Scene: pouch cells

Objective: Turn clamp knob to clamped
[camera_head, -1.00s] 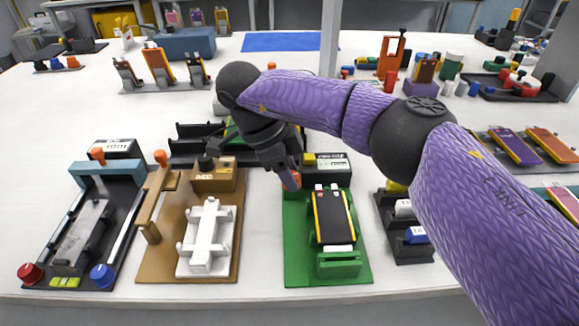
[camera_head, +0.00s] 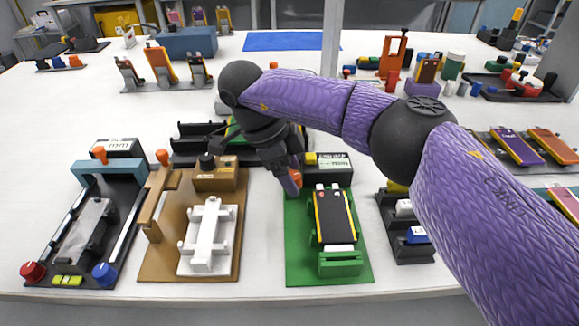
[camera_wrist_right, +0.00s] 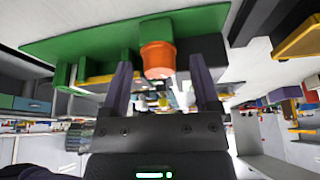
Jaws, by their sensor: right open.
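A green clamp fixture (camera_head: 300,262) stands near the table's front edge in the head view, holding a black pouch cell with yellow edges (camera_head: 333,217). Its orange-red knob (camera_head: 296,177) is at the fixture's back left, partly hidden by my right gripper (camera_head: 287,176). In the right wrist view the orange knob (camera_wrist_right: 158,60) appears between the two open fingers of the right gripper (camera_wrist_right: 161,70), closer to the left finger. The fingers look apart from it; the exact depth is unclear. The green base (camera_wrist_right: 90,40) shows behind it. My left gripper is not in view.
A brown fixture (camera_head: 160,262) with a white cradle (camera_head: 207,238) stands just left of the green one. A black fixture with red and blue knobs (camera_head: 75,235) is further left. A dark rack (camera_head: 410,250) stands close on the right.

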